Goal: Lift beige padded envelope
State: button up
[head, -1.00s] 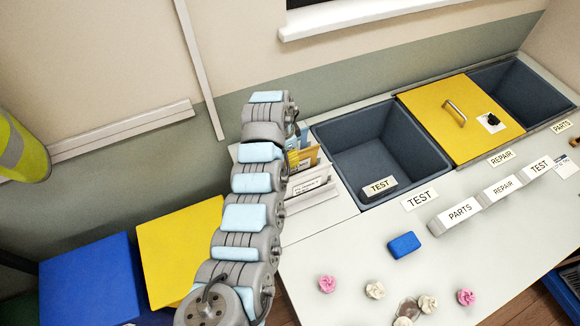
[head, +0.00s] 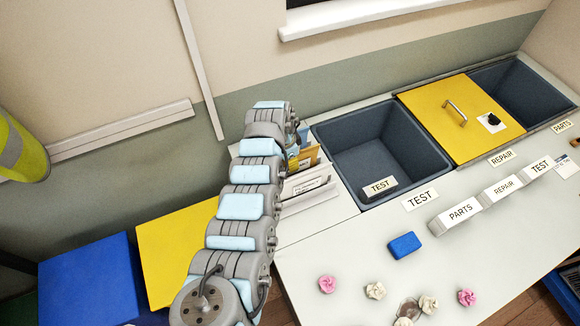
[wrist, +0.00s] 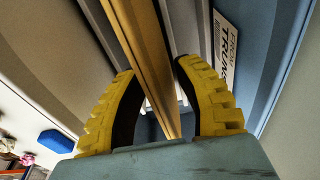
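In the wrist view a tan, padded-looking envelope (wrist: 150,50) stands edge-on and runs between the two yellow fingers of my gripper (wrist: 155,66). The fingers are apart, one on each side of it, with a narrow gap showing at the right finger. Firm contact is not visible. In the head view tan and yellow upright pieces (head: 306,158) show in a rack beside my arm's end. My arm hides most of the gripper and part of the rack there.
White dividers (head: 305,184) stand close to the envelope. In the wrist view a blue panel with a label (wrist: 226,50) is at right. An open grey TEST bin (head: 372,150) lies right of the rack. A blue block (head: 404,245) and several flowers (head: 375,290) lie on the counter.

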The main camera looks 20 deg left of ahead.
grip_shut()
jog(key=shift+r, duration=0.15)
